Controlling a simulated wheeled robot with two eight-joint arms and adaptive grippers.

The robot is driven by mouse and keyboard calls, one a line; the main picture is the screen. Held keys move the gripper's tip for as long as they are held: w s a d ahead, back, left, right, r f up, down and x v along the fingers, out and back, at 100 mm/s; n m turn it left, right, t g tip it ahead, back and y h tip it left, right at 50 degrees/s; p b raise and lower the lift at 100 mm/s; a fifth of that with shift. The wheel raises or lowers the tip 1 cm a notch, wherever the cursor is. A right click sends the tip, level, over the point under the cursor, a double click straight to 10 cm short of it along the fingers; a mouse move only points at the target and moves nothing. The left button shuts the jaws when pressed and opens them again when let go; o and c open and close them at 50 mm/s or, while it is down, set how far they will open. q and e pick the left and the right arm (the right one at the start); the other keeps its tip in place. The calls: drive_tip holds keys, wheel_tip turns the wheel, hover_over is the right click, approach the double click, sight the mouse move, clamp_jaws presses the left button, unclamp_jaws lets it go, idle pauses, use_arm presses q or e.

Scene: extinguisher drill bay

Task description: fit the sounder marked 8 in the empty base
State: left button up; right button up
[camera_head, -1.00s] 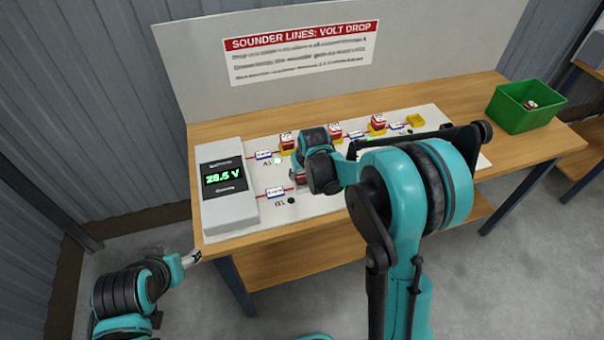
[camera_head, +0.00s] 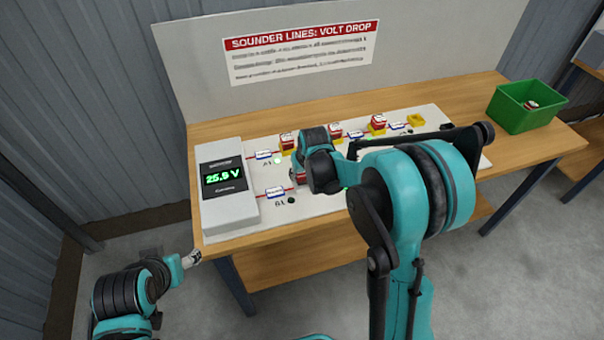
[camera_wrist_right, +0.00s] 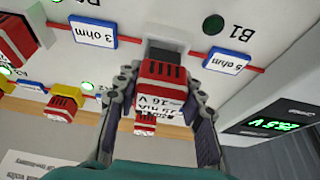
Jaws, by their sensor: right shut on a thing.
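My right gripper (camera_wrist_right: 160,105) is shut on a red and white sounder (camera_wrist_right: 163,88), with a finger on each side. Its label shows "16 V"; I cannot read an 8 on it. Its dark end is at the board beside the B1 line; whether it is seated in a base there I cannot tell. In the head view my right wrist mostly hides it. An empty yellow base (camera_head: 416,120) shows at the right end of the back row. My left gripper (camera_head: 192,258) is low at the left, off the table, too small to tell open from shut.
The back row holds sounders (camera_head: 287,142) on yellow bases. Another sounder (camera_wrist_right: 18,42) stands near the held one. A green bin (camera_head: 525,105) at right holds a red and white thing.

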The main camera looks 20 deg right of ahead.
drive_tip(key=shift+f+b, duration=0.6)
drive_tip(key=shift+f, duration=0.1)
idle(0.4)
drive_tip(key=o, duration=1.6)
drive_tip(key=shift+r, duration=0.1)
drive_tip(key=shift+r+p, duration=2.45)
drive_tip(key=shift+r, duration=1)
